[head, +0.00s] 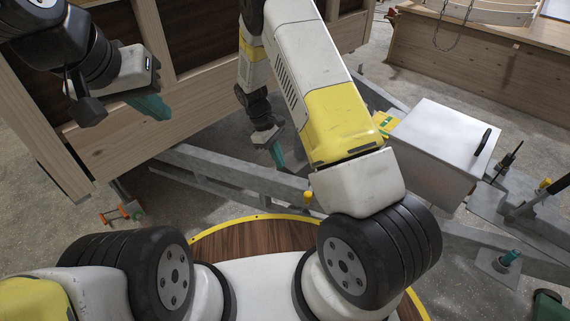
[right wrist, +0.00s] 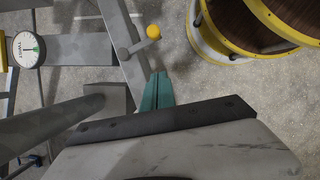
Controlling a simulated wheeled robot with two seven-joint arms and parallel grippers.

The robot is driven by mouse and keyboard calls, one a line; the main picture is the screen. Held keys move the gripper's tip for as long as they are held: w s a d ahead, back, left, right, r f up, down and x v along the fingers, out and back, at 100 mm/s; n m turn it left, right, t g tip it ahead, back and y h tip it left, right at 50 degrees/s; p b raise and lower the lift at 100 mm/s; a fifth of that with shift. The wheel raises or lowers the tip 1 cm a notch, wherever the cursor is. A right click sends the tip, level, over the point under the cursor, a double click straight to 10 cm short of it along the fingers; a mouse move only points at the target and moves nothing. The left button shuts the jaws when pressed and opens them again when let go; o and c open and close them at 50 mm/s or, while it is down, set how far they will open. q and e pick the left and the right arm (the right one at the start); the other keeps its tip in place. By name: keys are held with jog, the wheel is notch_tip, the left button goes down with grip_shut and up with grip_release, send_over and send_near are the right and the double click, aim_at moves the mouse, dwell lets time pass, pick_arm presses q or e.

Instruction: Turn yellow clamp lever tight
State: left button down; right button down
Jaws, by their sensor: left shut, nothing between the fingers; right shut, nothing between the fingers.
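The clamp lever with a yellow ball knob (right wrist: 153,32) shows in the right wrist view, its short grey arm joined to a grey frame beam. A yellow knob (head: 308,197) shows in the head view on the grey trailer frame, below and right of my right gripper. My right gripper (head: 277,154) is shut and empty, its teal fingers pointing down. In the right wrist view its fingertips (right wrist: 158,76) appear just below the knob, with a visible gap. My left gripper (head: 152,107) is shut and empty at upper left, in front of the wooden wall, far from the lever.
Grey trailer beams (head: 225,170) cross the middle. A white dial (right wrist: 26,49) sits left of the lever. A grey metal box (head: 440,140) stands on the frame at right. A wooden hut wall (head: 130,130) is at left. An orange and green clamp (head: 124,212) is low left.

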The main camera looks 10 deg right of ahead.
jog(key=shift+a+f, duration=0.2)
jog(key=shift+f, duration=0.35)
jog(key=s+d+f, duration=0.4)
jog(key=d+f, duration=0.2)
jog(key=f, duration=0.3)
jog(key=shift+s+d, duration=0.15)
jog(key=shift+s, duration=0.1)
jog(key=shift+f, duration=0.1)
